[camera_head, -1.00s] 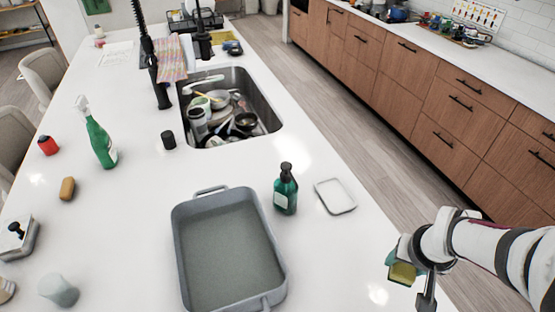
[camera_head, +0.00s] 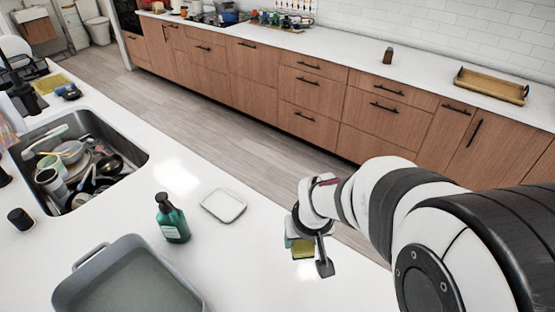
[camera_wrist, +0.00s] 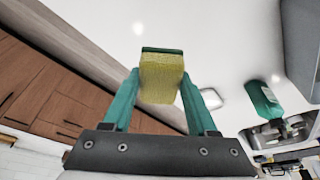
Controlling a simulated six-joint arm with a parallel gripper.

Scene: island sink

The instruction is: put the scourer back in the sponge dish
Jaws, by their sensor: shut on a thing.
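The scourer (camera_head: 303,249), yellow with a dark green layer, is held in my gripper (camera_head: 310,243) over the right edge of the white counter. In the wrist view the scourer (camera_wrist: 161,78) sits between the two teal fingers of my gripper (camera_wrist: 160,92), which are shut on it. The sponge dish (camera_head: 223,205), a shallow white rounded tray, lies empty on the counter to the left of my gripper. It also shows in the wrist view (camera_wrist: 211,98), beyond the right finger and partly hidden by it.
A green soap bottle (camera_head: 172,220) stands just left of the dish. A grey roasting pan (camera_head: 75,292) is at the front left. The sink (camera_head: 133,151) full of dishes is at the far left. Bare counter lies between the dish and my gripper.

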